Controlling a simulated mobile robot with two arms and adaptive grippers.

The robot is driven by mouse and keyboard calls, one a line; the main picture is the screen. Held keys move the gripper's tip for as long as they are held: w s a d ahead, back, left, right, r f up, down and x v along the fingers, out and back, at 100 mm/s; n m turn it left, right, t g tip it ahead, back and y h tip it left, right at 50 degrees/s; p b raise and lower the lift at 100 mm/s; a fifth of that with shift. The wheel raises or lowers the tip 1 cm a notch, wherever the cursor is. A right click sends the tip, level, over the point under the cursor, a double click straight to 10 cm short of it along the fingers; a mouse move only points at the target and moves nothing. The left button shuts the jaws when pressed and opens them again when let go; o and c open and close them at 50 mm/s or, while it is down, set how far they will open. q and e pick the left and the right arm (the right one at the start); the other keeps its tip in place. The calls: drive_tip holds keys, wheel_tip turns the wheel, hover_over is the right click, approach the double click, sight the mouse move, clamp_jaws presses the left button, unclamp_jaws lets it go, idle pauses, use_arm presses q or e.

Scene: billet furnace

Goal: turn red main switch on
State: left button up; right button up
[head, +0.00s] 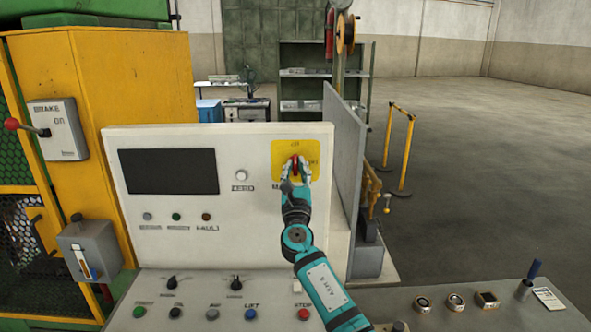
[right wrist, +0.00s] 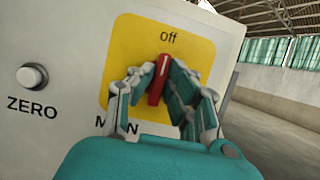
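The red main switch (right wrist: 158,82) is a narrow red knob on a yellow plate (right wrist: 125,55) on the white control panel. Its upper end, with a pale mark, points up toward the "off" label, leaning slightly right. In the head view the switch (head: 295,165) is partly hidden by my fingers. My right gripper (head: 295,168) reaches up to it from below. In the right wrist view its fingers (right wrist: 158,72) lie on both sides of the knob and appear closed against it. The "MAIN" label is partly covered. My left gripper is not in view.
The panel (head: 240,235) also has a dark screen (head: 168,171), a ZERO button (head: 241,175) and small lamps. Knobs and push buttons, including a red STOP (head: 304,314), sit on the ledge below. A grey plate (head: 343,160) stands right of the panel.

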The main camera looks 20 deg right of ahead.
clamp_jaws()
